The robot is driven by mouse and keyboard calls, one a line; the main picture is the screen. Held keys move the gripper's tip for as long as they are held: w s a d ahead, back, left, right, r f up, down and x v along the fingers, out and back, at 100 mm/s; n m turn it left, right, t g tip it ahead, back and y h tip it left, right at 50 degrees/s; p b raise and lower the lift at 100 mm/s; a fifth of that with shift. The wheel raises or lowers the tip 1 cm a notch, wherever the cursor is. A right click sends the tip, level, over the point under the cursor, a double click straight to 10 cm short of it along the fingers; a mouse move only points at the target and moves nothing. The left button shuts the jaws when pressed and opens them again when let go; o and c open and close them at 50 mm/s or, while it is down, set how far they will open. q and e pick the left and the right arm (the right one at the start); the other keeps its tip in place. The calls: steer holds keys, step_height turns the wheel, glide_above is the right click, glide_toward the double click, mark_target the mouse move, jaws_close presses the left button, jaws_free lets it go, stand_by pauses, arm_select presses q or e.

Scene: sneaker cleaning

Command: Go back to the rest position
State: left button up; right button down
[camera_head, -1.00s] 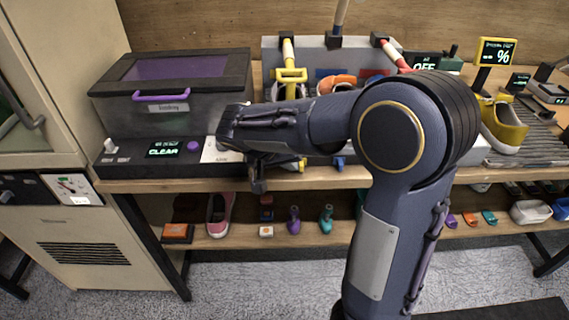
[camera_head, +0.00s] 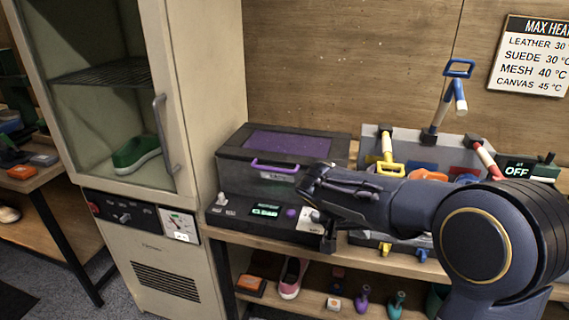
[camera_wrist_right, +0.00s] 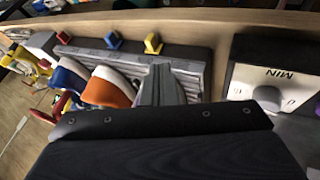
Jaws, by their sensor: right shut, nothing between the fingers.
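My right gripper (camera_head: 329,243) hangs at the end of my right arm, which reaches in from the right over the bench. It is shut and empty. In the right wrist view its closed fingers (camera_wrist_right: 160,85) point over a grey ribbed tray (camera_wrist_right: 195,80), beside an orange and white shoe (camera_wrist_right: 105,88). A blue and white shoe (camera_wrist_right: 70,74) lies to the left of that. My left gripper is not in view.
A box with a purple window (camera_head: 250,178) stands behind a black panel reading CLEAR (camera_head: 265,211). A white dial plate (camera_wrist_right: 275,85) is right of the fingers. A cabinet (camera_head: 190,100) holding a green shoe (camera_head: 136,153) stands left. Brushes (camera_head: 386,150) stand behind my arm.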

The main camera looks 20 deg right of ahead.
steer(key=s+a+r+n+t+y+p, duration=0.1)
steer(key=s+a+y, duration=0.4)
steer(key=s, duration=0.6)
steer(key=s+a+r+n+t+y+p, duration=0.2)
steer(key=s+a+y, duration=0.4)
steer(key=s, duration=0.5)
steer(key=n+t+p, duration=0.1)
steer(key=n+p, duration=0.1)
steer(key=shift+a+n+t, duration=0.3)
steer(key=shift+a+n, duration=0.05)
steer(key=shift+n, duration=0.05)
steer(key=shift+s+d, duration=0.1)
steer(key=shift+s, duration=0.05)
